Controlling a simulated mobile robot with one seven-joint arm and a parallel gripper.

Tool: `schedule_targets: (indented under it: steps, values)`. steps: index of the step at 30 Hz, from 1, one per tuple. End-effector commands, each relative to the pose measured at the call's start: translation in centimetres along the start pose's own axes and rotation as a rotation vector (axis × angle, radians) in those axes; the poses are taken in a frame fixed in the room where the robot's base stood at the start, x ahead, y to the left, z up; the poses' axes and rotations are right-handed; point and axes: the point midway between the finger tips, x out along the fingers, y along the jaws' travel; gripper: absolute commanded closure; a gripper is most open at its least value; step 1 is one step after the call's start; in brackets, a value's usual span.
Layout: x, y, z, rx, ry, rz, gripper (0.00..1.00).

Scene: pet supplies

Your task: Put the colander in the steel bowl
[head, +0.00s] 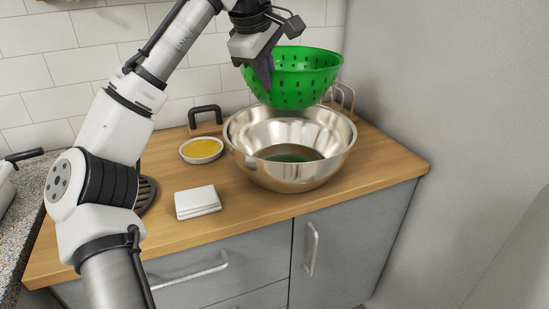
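The green colander (297,80) is held in the air above the steel bowl (256,167), slightly tilted. My gripper (266,82) is at the colander's left rim and appears shut on it; the fingertips are partly hidden against the colander. The shiny steel bowl stands upright on the wooden counter, with a green reflection of the colander inside it. The colander's base is over the bowl's back part, and a small gap seems to separate them.
A white dish with yellow contents (201,149) sits left of the bowl. A dark-handled object (205,118) and a wire rack (345,98) stand behind. A grey wall borders the right side.

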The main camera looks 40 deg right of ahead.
Motion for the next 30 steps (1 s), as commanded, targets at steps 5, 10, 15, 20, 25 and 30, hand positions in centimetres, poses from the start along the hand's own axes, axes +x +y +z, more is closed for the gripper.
schedule_targets:
  steps: [5,10,15,20,25,30]
  values:
    - [4.2,-2.0,-0.1,0.000,-0.001,-0.003,1.00]
    - [8.3,-3.8,-0.1,0.000,-0.001,-0.004,1.00]
    - [11.7,-5.3,-0.1,0.000,0.000,-0.002,1.00]
    - [13.2,-5.9,0.0,-0.001,0.000,-0.001,1.00]
    - [14.4,-6.5,0.0,0.000,-0.001,-0.002,1.00]
    - [16.8,-7.5,0.0,0.000,-0.001,-0.002,1.00]
